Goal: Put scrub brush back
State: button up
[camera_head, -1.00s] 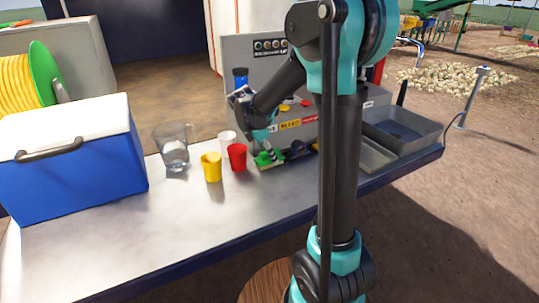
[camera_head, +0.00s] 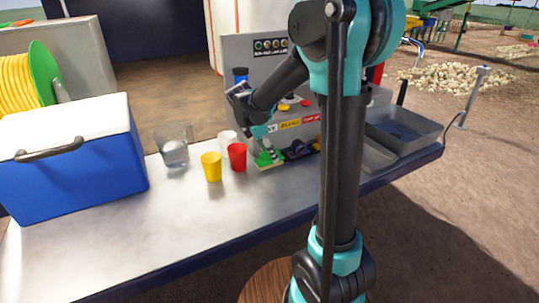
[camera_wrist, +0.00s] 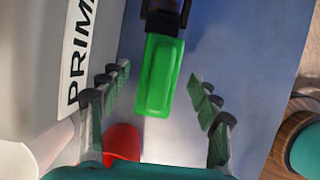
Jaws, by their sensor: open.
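A bright green block-shaped piece (camera_wrist: 158,75) with a dark part at its far end, which I take to be the scrub brush, shows in the wrist view between my fingers. Green also shows low by the fingers on the counter in the head view (camera_head: 266,158); its bristles cannot be made out. My gripper (camera_wrist: 157,100) is open, with one finger on each side of the green piece and a visible gap on both sides. In the head view my gripper (camera_head: 262,142) points down just behind and right of the red cup (camera_head: 237,157).
A yellow cup (camera_head: 211,167), a white cup (camera_head: 227,140) and a clear pitcher (camera_head: 174,150) stand left of my gripper. A blue cooler (camera_head: 75,175) fills the counter's left end. A grey control panel (camera_head: 250,80) is behind; a sink (camera_head: 405,130) is right. The front counter is clear.

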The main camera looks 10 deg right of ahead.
jog(key=v, duration=1)
jog(key=shift+r, duration=0.35)
